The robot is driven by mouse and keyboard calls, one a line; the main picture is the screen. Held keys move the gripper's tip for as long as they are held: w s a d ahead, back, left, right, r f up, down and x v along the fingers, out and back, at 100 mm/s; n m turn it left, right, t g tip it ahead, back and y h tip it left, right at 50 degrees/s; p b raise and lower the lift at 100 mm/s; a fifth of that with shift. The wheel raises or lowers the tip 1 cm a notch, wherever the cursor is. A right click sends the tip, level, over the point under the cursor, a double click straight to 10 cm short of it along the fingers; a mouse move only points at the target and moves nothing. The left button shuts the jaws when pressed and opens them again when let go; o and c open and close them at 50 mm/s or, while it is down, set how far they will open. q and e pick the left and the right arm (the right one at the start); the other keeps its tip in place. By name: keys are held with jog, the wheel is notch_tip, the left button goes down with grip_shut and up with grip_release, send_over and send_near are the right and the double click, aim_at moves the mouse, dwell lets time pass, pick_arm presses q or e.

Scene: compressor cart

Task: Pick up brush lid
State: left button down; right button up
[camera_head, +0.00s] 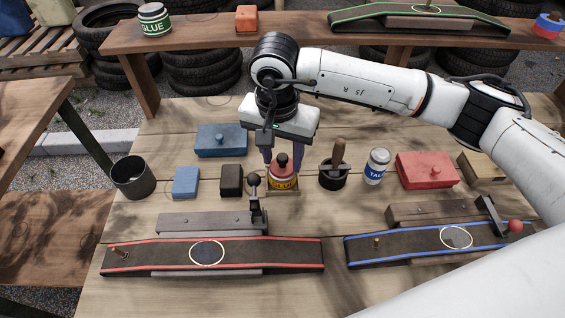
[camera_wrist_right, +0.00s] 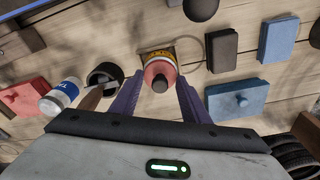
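The brush lid (camera_head: 283,161) is red with a dark knob on top and sits on a glue can (camera_head: 284,183) with a yellow label. In the right wrist view the lid (camera_wrist_right: 158,70) shows from above, between the two purple fingers. My right gripper (camera_head: 284,158) points down over the can, one finger on each side of the lid. In the right wrist view, narrow gaps show between the fingers and the lid, so the gripper is open and not holding it. My left gripper is not in view.
A black pot with a handled tool (camera_head: 333,179) and a white jar (camera_head: 377,166) stand right of the can. A dark block (camera_head: 231,180) and blue blocks (camera_head: 186,182) are to the left. Two belt ramps (camera_head: 165,257) lie in front.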

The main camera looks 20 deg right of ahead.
aim_at(282, 157)
jog(key=shift+c, duration=1)
notch_tip(282, 157, up, 10)
jog(key=b, duration=0.1)
jog(key=o, duration=0.5)
jog(key=c, duration=0.4)
